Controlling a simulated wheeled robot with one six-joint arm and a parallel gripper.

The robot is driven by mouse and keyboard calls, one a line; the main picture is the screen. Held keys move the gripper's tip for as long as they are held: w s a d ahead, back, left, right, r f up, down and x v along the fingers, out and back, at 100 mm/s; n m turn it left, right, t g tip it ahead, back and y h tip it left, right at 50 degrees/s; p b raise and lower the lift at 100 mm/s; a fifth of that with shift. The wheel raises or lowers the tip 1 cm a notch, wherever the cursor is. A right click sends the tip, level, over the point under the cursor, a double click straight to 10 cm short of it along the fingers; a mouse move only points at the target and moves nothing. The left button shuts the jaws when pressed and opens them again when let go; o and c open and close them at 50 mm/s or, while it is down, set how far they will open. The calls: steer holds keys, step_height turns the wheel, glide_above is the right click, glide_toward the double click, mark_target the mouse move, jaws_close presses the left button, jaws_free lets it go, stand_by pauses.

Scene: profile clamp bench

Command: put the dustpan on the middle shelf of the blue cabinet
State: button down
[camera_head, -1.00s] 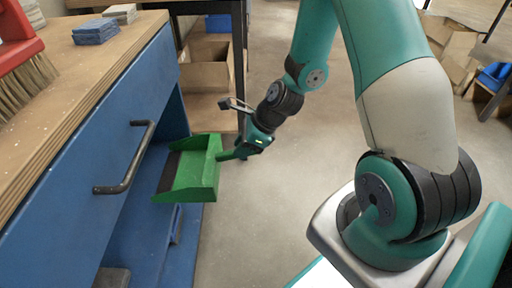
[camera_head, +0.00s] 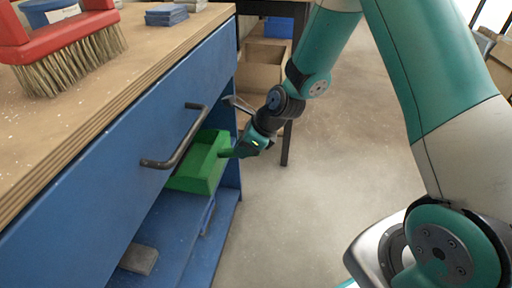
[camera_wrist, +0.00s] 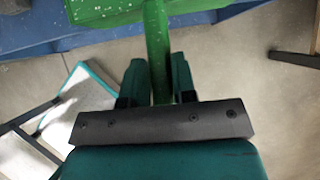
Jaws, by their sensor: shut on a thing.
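The green dustpan (camera_head: 200,165) is partly inside the open front of the blue cabinet (camera_head: 95,190), below the drawer with the dark handle. Its pan hides partly behind the drawer edge and handle. My gripper (camera_head: 237,152) is shut on the dustpan's handle, at the right of the pan. In the wrist view the green handle (camera_wrist: 157,45) runs between the two fingers, and the pan's edge shows at the top. A blue shelf (camera_head: 170,225) of the cabinet lies below the dustpan; I cannot tell whether the pan touches it.
A red brush (camera_head: 62,45) and blue pads (camera_head: 166,15) lie on the wooden bench top. The drawer handle (camera_head: 178,140) sticks out close to the dustpan. A grey block (camera_head: 138,259) lies low in the cabinet. Cardboard boxes (camera_head: 262,75) stand behind.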

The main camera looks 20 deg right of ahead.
mark_target(232, 157)
steer(key=shift+w+a+f, duration=0.55)
steer(key=shift+a+f, duration=0.25)
steer(key=shift+w+a+f, duration=0.5)
steer(key=shift+a+f, duration=0.25)
jaws_free()
steer(key=shift+f, duration=0.1)
steer(key=shift+s+d, duration=0.1)
